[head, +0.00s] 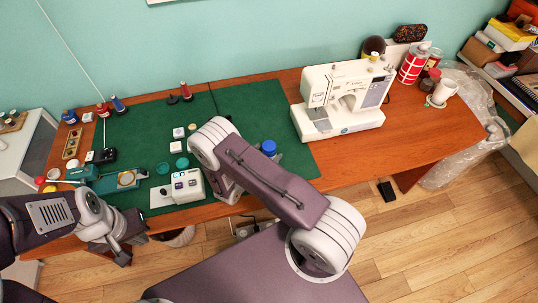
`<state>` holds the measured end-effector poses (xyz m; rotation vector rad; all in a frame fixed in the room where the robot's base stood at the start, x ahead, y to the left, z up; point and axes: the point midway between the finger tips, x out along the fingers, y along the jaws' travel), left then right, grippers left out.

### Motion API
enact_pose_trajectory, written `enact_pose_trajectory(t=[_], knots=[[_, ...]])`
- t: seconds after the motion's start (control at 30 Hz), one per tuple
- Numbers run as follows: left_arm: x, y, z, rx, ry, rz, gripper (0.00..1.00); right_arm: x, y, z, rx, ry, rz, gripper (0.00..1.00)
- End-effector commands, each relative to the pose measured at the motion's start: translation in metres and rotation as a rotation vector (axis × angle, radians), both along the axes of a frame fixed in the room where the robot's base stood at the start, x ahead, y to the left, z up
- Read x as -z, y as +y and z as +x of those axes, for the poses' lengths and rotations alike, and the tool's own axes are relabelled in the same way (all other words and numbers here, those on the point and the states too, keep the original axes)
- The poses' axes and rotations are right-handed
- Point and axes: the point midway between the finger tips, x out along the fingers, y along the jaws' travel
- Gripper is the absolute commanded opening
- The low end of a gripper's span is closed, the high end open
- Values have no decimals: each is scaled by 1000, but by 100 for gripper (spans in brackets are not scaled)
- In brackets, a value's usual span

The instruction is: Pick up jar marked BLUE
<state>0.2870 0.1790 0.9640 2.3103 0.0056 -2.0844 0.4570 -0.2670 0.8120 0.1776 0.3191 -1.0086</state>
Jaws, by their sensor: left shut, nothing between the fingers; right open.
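A blue-topped jar (269,147) stands on the green mat (250,104), just right of my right forearm. I cannot read any marking on it. My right gripper (229,190) is mostly hidden under its own forearm, left of this jar. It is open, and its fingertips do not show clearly. My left gripper (122,252) is shut and empty at the table's front left edge, well away from the jar.
A white sewing machine (343,99) stands right of the mat. A small white device (187,187) and a teal tool (115,180) lie at the mat's front left. Small white containers (178,133) stand left of my forearm. The wooden table (420,145) is clear at front right.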

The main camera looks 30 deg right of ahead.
Motion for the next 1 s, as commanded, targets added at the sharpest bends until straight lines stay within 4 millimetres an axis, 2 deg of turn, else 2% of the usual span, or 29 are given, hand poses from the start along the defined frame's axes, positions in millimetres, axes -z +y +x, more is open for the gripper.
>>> enact_pose_trajectory(t=[0.1,0.23,0.5,0.57,0.7,0.8,1.0], knots=[[-7,0,0,0,0,0,0,5,-20,9,8,1,0,76],[-8,0,0,0,0,0,0,13,-35,19,5,1,0,76],[-7,0,0,0,0,0,0,15,-40,23,2,1,0,76],[-7,0,0,0,0,0,0,15,-40,23,2,1,0,62],[-7,0,0,0,0,0,0,15,-39,23,2,1,0,24],[-7,0,0,0,0,0,0,15,-39,23,2,-1,-1,0],[-7,0,0,0,0,0,0,15,-39,23,2,0,0,0]])
